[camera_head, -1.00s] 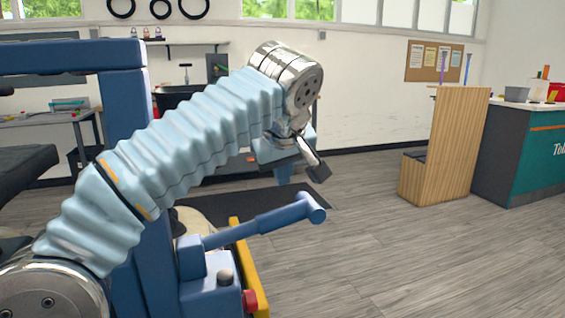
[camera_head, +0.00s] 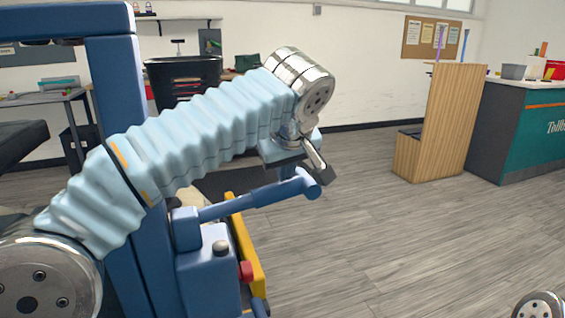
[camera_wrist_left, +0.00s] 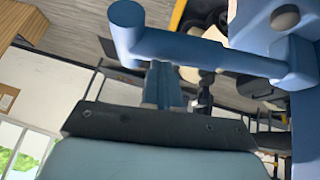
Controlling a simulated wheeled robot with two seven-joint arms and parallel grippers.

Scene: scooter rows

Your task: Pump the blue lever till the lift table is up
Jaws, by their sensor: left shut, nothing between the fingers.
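The blue lever (camera_head: 245,200) sticks out to the right from a blue pump housing (camera_head: 208,285) and ends in a short crossbar. In the left wrist view the lever (camera_wrist_left: 200,50) lies across the top, with its crossbar at the left. My left gripper (camera_wrist_left: 165,85) is shut and empty, its fingers close to the lever near the crossbar; I cannot tell whether they touch. I cannot clearly make out the lift table's top; a dark platform (camera_head: 20,148) shows at the left edge. My right gripper is out of view.
A tall blue post (camera_head: 115,85) with a top beam stands left, partly behind my left arm. A yellow rail (camera_head: 245,240) and a red button (camera_head: 245,271) are beside the housing. A wooden panel (camera_head: 443,120) and teal counter (camera_head: 530,145) stand right. The floor between is clear.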

